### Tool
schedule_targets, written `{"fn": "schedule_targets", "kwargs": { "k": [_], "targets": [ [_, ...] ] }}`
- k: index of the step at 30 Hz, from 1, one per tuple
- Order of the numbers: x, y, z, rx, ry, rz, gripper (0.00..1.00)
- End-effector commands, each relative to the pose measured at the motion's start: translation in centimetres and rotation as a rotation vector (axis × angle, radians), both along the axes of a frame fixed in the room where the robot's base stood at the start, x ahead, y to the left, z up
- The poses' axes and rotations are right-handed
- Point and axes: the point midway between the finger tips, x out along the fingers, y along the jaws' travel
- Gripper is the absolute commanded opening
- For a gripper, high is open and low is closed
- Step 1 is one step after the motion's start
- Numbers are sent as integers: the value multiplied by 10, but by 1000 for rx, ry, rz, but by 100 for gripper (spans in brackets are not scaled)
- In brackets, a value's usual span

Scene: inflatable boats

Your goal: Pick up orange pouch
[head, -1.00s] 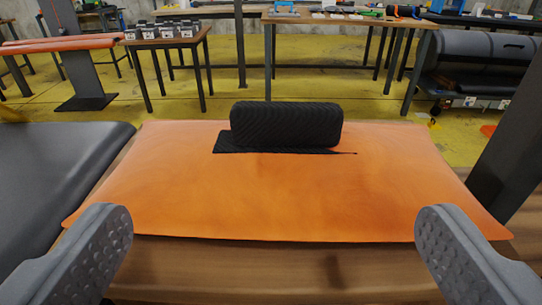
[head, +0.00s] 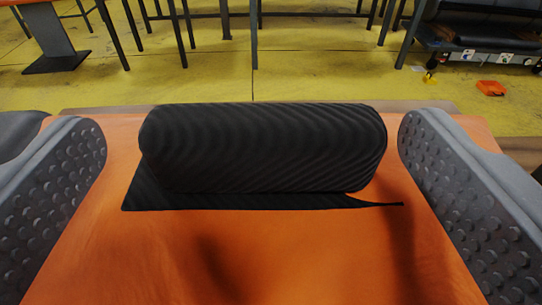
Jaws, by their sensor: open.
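No thing that I can tell is a pouch shows. A flat orange sheet (head: 285,255) lies on a wooden table. A black ribbed roll (head: 265,148) lies across the sheet, with its loose flap (head: 300,201) flat under and in front of it. My gripper (head: 252,122) is open, with one grey studded finger on each side of the roll. Gaps show between the fingers and the roll's ends, so nothing is held. The fingers hide the sheet's sides.
A small orange object (head: 491,88) lies on the yellow floor (head: 300,75) at the right, beyond the table. A wheeled rack (head: 485,45) stands at the back right. Table legs (head: 225,20) line the back. A dark surface (head: 20,130) shows at the left.

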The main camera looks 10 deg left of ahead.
Motion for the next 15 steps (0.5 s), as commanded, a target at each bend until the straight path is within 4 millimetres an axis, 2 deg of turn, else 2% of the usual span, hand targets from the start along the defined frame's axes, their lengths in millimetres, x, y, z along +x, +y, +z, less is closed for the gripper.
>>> {"fn": "schedule_targets", "kwargs": {
  "k": [6, 15],
  "targets": [
    [27, 2, -3, 1, 1, -1, 94],
    [35, 5, -3, 0, -1, 0, 94]
  ]
}}
